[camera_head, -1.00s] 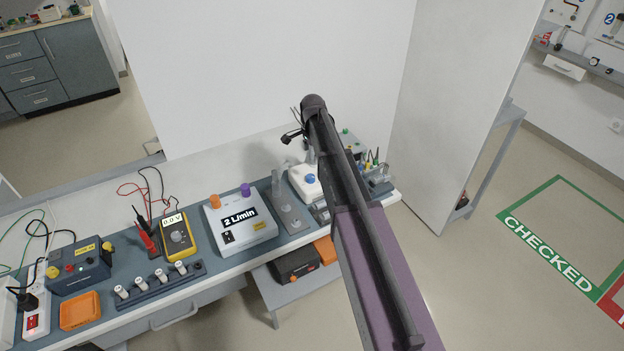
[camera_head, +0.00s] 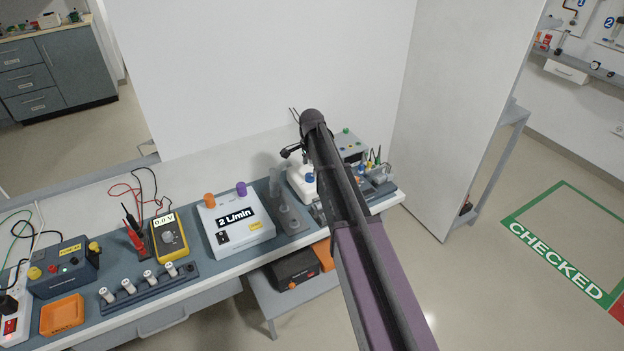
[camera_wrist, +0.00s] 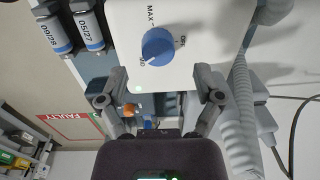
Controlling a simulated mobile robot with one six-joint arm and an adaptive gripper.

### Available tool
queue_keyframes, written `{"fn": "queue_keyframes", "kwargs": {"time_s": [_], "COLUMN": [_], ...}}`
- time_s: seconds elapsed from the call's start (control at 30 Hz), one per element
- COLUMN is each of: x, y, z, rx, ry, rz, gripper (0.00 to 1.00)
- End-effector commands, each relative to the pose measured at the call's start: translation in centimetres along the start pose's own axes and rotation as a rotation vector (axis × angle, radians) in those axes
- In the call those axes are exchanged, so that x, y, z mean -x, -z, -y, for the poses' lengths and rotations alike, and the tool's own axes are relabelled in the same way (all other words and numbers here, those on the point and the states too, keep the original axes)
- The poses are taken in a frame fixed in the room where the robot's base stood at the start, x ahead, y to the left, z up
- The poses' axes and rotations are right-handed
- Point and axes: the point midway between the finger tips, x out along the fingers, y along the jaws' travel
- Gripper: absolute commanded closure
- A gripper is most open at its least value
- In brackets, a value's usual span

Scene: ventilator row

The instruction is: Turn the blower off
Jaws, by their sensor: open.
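The blower is a white box with a blue knob (camera_wrist: 158,46); its white body (camera_wrist: 205,25) fills the upper middle of the wrist view. MAX, MID and OFF are printed around the knob. The knob's pale mark appears to face MID, at its lower left. In the head view the blower (camera_head: 299,188) stands at the right part of the bench, partly hidden by my arm. My gripper (camera_wrist: 161,78) is open, its two fingers spread apart on either side below the knob. It appears empty and not touching the knob.
A ribbed grey hose (camera_wrist: 240,115) runs beside the blower. Labelled cylinders (camera_wrist: 88,30) lie to its left in the wrist view. On the bench, a white 2 L/min box (camera_head: 236,224) and a yellow meter (camera_head: 169,238) stand left of the blower. A white partition (camera_head: 455,110) rises at the right.

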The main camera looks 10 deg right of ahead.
Motion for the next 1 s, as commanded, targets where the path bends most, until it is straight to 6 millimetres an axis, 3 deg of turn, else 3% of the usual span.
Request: {"fn": "queue_keyframes", "kwargs": {"time_s": [0.4, 0.93, 1.0], "x": [-3.0, -3.4, -3.4], "y": [-0.1, -0.1, -0.1], "z": [0.0, 0.1, 0.1], "rx": [0.001, 0.002, 0.002], "ry": [0.0, 0.0, 0.0], "rz": [0.0, 0.0, 0.0], "gripper": [0.16, 0.16, 0.34]}}
